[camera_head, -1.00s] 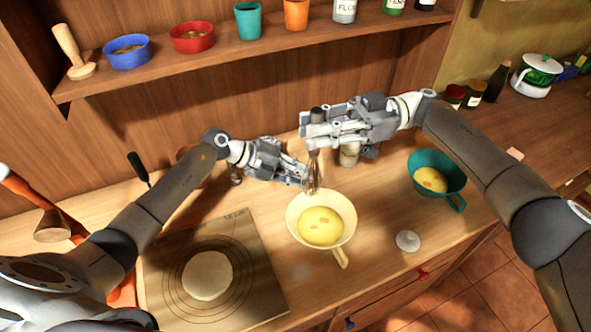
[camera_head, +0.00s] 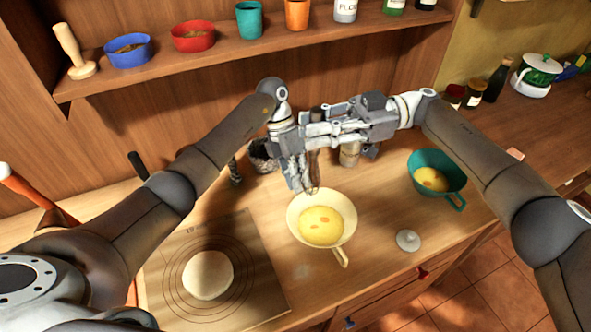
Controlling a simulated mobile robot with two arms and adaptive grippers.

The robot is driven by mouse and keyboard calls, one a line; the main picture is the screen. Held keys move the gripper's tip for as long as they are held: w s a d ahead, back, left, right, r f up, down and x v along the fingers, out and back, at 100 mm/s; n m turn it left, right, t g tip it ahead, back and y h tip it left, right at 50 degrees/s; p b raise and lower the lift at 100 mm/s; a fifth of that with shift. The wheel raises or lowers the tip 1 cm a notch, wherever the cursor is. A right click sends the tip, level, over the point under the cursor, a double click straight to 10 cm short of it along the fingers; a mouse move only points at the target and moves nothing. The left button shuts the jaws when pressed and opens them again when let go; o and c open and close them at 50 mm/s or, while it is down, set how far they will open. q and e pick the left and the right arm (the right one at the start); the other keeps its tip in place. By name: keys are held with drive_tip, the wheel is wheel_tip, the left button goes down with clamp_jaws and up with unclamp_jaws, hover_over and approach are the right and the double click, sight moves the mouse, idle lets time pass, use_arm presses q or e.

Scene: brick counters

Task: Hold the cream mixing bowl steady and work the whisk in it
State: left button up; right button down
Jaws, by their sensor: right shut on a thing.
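The cream mixing bowl (camera_head: 343,246) stands on the counter with yellow mixture and orange-toned spots in it; its handle points toward the front. My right gripper (camera_head: 306,132) is shut on the dark handle of the whisk (camera_head: 316,113), behind and above the bowl. The whisk is upright; its wires are partly hidden behind my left gripper, and I cannot tell whether they touch the mixture. My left gripper (camera_head: 299,186) points down at the bowl's back-left rim, close to it. Whether its fingers are closed on the rim is not clear.
A teal bowl (camera_head: 455,184) with yellow content stands to the right, with a small white disc (camera_head: 407,240) in front. A board with pale dough (camera_head: 208,275) lies at left. A metal container (camera_head: 263,156) and a jar (camera_head: 350,155) stand behind. The shelf (camera_head: 270,54) overhangs the back.

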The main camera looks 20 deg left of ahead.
sight(305, 201)
use_arm(q)
drive_tip(key=x, duration=0.8)
drive_tip(key=shift+d+f, duration=0.2)
drive_tip(key=shift+f, duration=0.1)
use_arm(e)
drive_tip(key=shift+d, duration=0.1)
use_arm(q)
drive_tip(key=shift+d+f, duration=0.1)
drive_tip(key=shift+f, duration=0.3)
clamp_jaws()
